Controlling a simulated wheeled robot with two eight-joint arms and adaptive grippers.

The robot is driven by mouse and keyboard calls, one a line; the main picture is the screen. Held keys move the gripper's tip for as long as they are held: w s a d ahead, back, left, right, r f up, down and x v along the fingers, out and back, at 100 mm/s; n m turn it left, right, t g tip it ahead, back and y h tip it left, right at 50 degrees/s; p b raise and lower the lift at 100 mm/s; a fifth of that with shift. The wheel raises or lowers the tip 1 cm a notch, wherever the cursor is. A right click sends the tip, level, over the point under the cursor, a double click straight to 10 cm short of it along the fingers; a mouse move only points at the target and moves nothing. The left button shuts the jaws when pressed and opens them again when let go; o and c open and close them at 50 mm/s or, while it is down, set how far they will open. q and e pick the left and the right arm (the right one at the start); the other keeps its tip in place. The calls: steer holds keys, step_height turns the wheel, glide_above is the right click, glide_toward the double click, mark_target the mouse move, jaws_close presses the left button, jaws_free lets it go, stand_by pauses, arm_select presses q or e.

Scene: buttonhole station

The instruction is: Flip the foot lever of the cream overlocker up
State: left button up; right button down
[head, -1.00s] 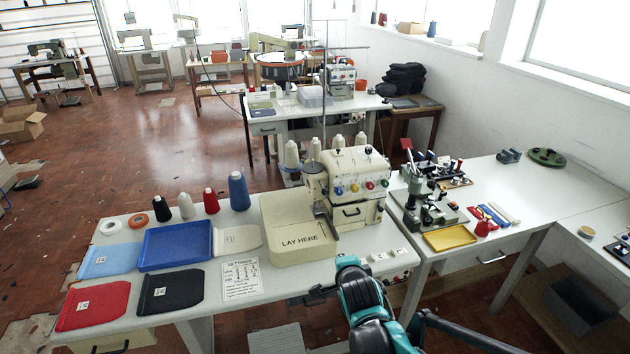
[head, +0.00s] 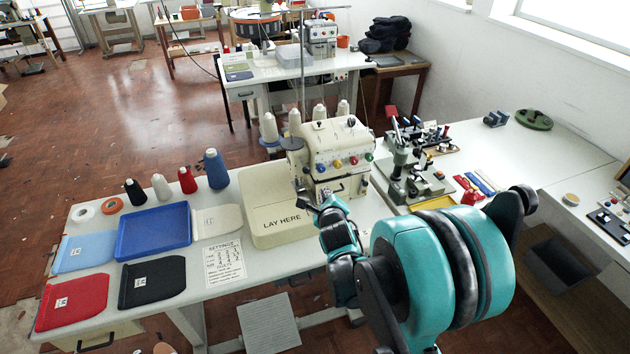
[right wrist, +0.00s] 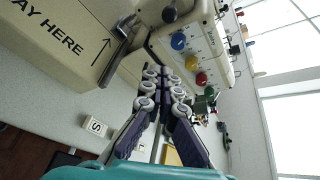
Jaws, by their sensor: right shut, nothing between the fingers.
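The cream overlocker (head: 338,148) stands on the white table, with coloured dials on its front. Its cream bed plate (head: 268,225), marked LAY HERE, extends to the left. In the right wrist view the overlocker (right wrist: 197,25) fills the top, and a grey metal lever-like part (right wrist: 116,62) angles down beside the plate edge. I cannot tell for sure that this is the foot lever. My right gripper (head: 308,203) is at the front of the overlocker, partly covering this area. In the wrist view its fingers (right wrist: 165,75) are shut and empty, right of the metal part, apparently apart from it.
A blue tray (head: 153,230), folded cloths and a settings card (head: 224,263) lie to the left. Thread cones (head: 216,168) stand behind them. A green press-like machine (head: 402,165) stands close on the right. A thin stand pole rises behind the overlocker.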

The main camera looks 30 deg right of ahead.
mark_target(303, 165)
steer(key=b+x, duration=0.3)
steer(key=x, duration=0.7)
steer(key=a+r, duration=0.1)
steer(key=w+a+r, duration=0.1)
steer(key=shift+a+r, duration=0.35)
steer(key=shift+r, duration=0.05)
